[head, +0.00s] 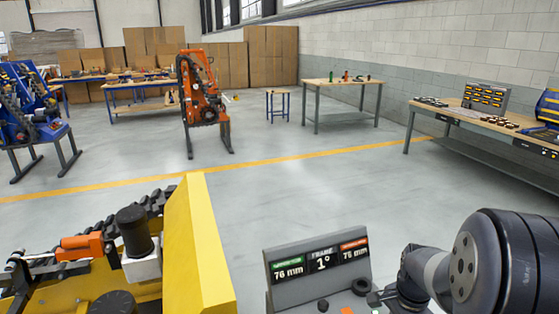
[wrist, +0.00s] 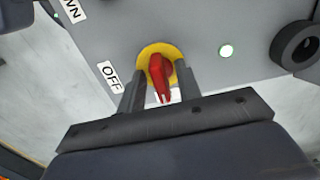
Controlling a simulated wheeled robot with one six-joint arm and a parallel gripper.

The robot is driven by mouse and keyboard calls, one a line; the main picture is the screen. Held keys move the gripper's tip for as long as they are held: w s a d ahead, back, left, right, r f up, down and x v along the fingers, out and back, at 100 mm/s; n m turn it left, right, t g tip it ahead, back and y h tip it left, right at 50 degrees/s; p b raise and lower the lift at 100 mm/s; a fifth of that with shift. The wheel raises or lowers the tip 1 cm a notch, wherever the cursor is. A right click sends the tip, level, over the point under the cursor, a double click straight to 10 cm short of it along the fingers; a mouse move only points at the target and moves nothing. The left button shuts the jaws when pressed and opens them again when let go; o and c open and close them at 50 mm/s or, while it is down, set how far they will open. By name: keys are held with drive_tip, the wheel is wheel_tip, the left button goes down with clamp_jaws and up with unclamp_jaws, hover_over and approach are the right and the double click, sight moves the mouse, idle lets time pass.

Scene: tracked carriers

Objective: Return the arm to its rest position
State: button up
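My gripper (wrist: 161,82) shows in the wrist view with its two dark fingers apart, one on each side of a red rotary switch handle (wrist: 161,75) on a yellow round plate. Gaps show between the fingers and the handle, so it looks open; depth and contact are hard to judge. The handle points down the picture, beside a white label reading OFF (wrist: 111,76). In the head view my arm (head: 465,270) reaches over the grey control console (head: 285,295) at the lower right; its fingertips are hidden there.
The console display (head: 320,262) reads 76 mm, 1° and 76 mm. A yellow tracked machine (head: 200,245) stands left of the console. Open floor (head: 310,190) lies beyond.

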drive_tip(key=n, duration=0.4)
drive_tip(key=shift+r+n, duration=0.2)
drive_tip(key=shift+n, duration=0.2)
drive_tip(key=n, duration=0.5)
drive_tip(key=shift+n, duration=0.3)
